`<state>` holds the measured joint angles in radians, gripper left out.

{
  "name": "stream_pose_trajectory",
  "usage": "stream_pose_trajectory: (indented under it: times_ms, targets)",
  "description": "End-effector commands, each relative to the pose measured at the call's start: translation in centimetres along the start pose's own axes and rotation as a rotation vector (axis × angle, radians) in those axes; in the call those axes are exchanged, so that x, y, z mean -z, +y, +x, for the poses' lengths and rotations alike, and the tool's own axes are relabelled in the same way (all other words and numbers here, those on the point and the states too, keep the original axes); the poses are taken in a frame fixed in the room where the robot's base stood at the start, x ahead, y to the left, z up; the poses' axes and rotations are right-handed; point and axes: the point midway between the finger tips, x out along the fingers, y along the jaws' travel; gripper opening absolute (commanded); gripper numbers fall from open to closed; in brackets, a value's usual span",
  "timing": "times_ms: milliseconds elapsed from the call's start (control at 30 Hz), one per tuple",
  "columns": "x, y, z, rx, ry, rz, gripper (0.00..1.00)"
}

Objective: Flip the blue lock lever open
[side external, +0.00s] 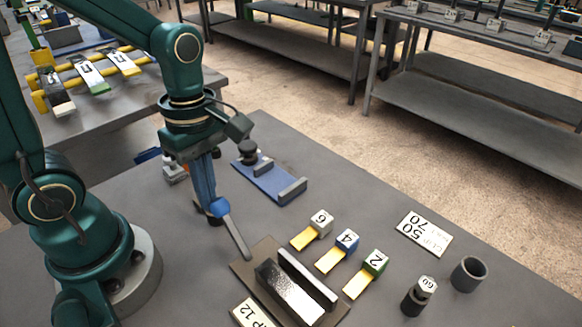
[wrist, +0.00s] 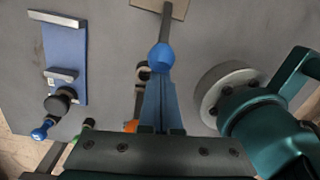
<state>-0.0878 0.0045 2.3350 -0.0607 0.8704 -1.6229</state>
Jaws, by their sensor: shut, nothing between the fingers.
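A grey lever with a blue ball end (side external: 219,208) slants down to the brown base plate (side external: 240,268), which carries a dark block and a grey rail. In the wrist view the lever's blue ball (wrist: 161,55) is straight ahead, with its grey rod running up to the plate's edge. My gripper (side external: 211,208) points down with its blue fingers shut and empty, the tips right at the ball. In the wrist view the shut fingertips (wrist: 158,80) are just below the ball; I cannot tell whether they touch it.
A blue plate (side external: 262,184) with grey bars and a black knob (wrist: 59,101) lies behind my gripper. A second blue knob (wrist: 40,132) is near it. Tagged blocks 6 (side external: 321,222), 4 (side external: 346,242) and 2 (side external: 374,263), a weight (side external: 415,300) and a grey cup (side external: 468,274) stand to the right.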

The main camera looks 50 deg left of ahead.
Motion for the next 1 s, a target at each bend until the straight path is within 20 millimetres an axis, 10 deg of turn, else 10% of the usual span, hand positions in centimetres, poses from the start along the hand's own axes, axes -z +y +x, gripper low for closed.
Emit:
stream_pose_trajectory:
  times_ms: [1000]
  targets:
    - [-6.9, -1.4, -2.9, -0.045, 0.246, -0.014, 0.0]
